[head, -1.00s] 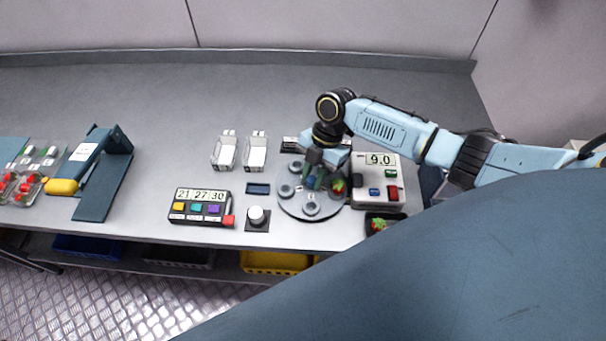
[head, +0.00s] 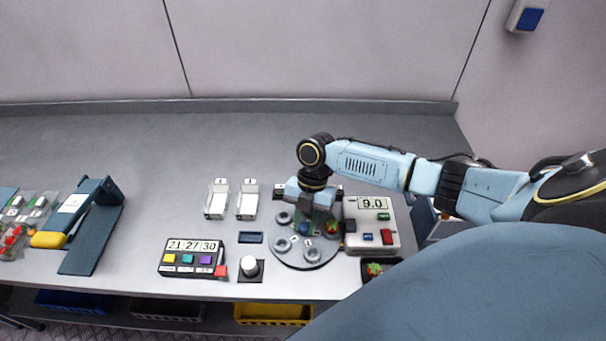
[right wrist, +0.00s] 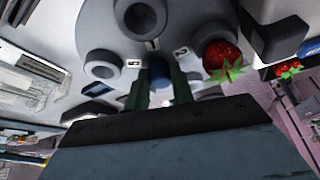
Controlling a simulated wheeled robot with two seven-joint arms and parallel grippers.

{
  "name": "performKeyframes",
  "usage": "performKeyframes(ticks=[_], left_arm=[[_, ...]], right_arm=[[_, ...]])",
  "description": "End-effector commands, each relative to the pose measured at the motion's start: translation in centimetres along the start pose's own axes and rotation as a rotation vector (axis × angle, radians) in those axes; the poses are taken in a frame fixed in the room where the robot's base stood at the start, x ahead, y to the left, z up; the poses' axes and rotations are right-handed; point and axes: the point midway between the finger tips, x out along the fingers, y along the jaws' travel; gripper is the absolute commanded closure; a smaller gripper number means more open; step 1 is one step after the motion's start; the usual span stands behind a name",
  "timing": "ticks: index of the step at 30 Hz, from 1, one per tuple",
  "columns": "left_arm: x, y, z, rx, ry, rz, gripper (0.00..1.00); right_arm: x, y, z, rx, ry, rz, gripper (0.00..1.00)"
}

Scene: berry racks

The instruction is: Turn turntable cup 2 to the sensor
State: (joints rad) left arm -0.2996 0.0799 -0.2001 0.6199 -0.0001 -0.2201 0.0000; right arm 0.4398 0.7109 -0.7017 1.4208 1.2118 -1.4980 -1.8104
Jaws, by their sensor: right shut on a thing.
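The round grey turntable (head: 291,259) carries several ring-shaped cups. One cup at its right holds a red strawberry (head: 331,227), which also shows in the right wrist view (right wrist: 219,56). The other cups that show look empty; their number labels are too small to read surely. My right gripper (head: 305,226) points down over the turntable's middle, its dark green fingers shut on the blue knob (right wrist: 159,78). The grey box with the 9.0 display (head: 372,203) stands right beside the turntable; a dark block (head: 350,226) on its left side faces the strawberry cup. My left gripper is out of view.
A control panel (head: 193,258) reading 21 27 30 and a white round knob (head: 249,266) are left of the turntable. Two white holders (head: 217,199) stand behind. A dark bin (head: 378,268) with a strawberry is at front right. The table's back is clear.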

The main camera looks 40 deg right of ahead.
Motion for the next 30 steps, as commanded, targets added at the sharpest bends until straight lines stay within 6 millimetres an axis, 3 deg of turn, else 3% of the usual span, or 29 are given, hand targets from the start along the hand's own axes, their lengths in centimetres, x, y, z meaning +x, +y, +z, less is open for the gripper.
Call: performKeyframes(ticks=[10,11,15,25,30], left_arm=[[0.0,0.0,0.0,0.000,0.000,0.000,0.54],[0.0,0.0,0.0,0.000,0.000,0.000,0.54],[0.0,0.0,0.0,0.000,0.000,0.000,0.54],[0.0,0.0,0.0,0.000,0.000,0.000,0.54],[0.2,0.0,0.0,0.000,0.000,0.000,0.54]], right_arm=[[0.0,0.0,0.0,-0.001,0.000,0.001,1.00],[0.0,0.0,0.0,-0.001,0.000,0.001,0.74],[0.0,0.0,0.0,-0.001,0.000,0.000,0.55],[-0.2,0.0,0.0,-0.001,-0.001,0.001,0.54],[-2.3,0.0,0.1,-0.002,-0.003,0.002,0.54]])
